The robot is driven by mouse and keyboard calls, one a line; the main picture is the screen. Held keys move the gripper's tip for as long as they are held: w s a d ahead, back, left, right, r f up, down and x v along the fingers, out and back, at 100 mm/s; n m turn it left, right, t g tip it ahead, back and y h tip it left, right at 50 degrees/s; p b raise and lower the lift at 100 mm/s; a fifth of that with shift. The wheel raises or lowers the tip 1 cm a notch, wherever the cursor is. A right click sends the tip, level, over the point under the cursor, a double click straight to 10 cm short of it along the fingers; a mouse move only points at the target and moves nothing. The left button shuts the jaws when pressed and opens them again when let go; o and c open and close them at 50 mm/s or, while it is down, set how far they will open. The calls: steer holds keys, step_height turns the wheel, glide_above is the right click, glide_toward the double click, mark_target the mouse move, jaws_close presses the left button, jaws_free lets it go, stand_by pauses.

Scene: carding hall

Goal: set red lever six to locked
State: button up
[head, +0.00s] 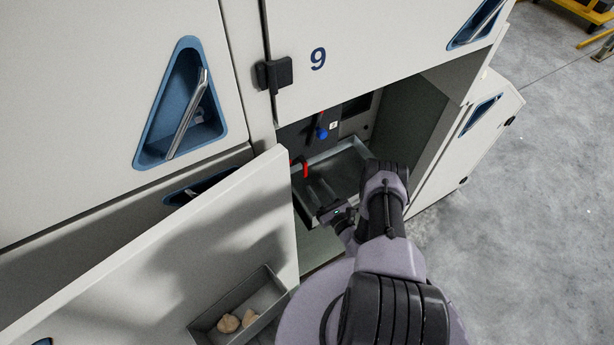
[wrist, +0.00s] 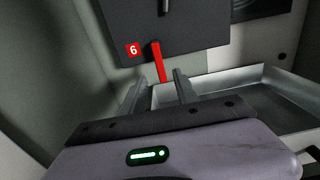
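The red lever six (wrist: 158,62) hangs from a dark panel (wrist: 195,35) inside the open compartment, beside a red label marked 6 (wrist: 133,50). It tilts slightly, its lower end to the right. A red lever (head: 305,170) also shows in the head view, just beyond my gripper (head: 318,187). In the wrist view my gripper (wrist: 160,80) is open and empty, its two fingers apart, with the lever's lower end between and beyond the fingertips. I cannot tell whether either finger touches it.
A grey metal tray (wrist: 245,78) lies under and right of my gripper. A blue-knobbed lever (head: 323,133) is farther back. The open cabinet door (head: 200,235) stands left of my arm, with a small bin (head: 225,318) holding pale lumps. Cabinet 9 (head: 375,45) is above. Clear floor lies right.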

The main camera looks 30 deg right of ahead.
mark_target(306, 172)
steer(key=w+b, duration=0.2)
steer(key=w, duration=0.5)
steer(key=shift+w+a, duration=0.1)
steer(key=shift+w, duration=0.1)
jaws_close()
stand_by(1.0)
